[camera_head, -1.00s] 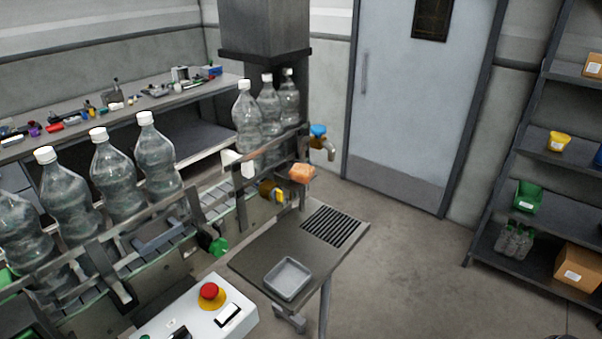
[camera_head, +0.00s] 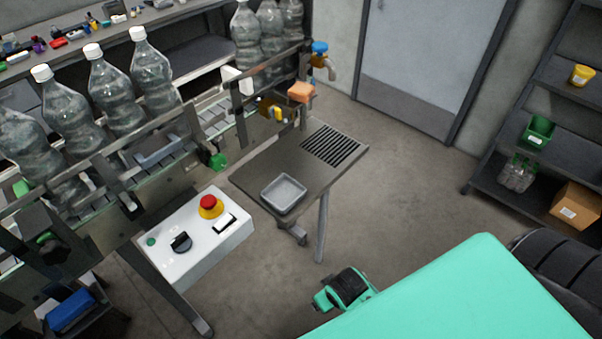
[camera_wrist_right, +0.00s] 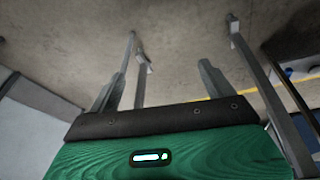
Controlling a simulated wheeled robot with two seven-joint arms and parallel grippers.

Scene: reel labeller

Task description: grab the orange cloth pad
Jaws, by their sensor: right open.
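The orange cloth pad (camera_head: 302,91) is a small block-like piece at the end of the bottle conveyor, beside the blue-topped tap, above the back of the small metal side table. In the head view my green right arm comes in from the lower right, well in front of and below the pad. My right gripper (camera_wrist_right: 163,78) shows in the right wrist view with its two fingers spread and nothing between them but floor. The pad is not seen in that view. My left gripper is not in view.
The side table (camera_head: 248,181) carries a grey tray (camera_head: 283,194) and a drain grille (camera_head: 335,146). A white control box (camera_head: 190,243) with a red button stands left of it. Several large bottles line the conveyor. Shelves stand at right. Floor between is clear.

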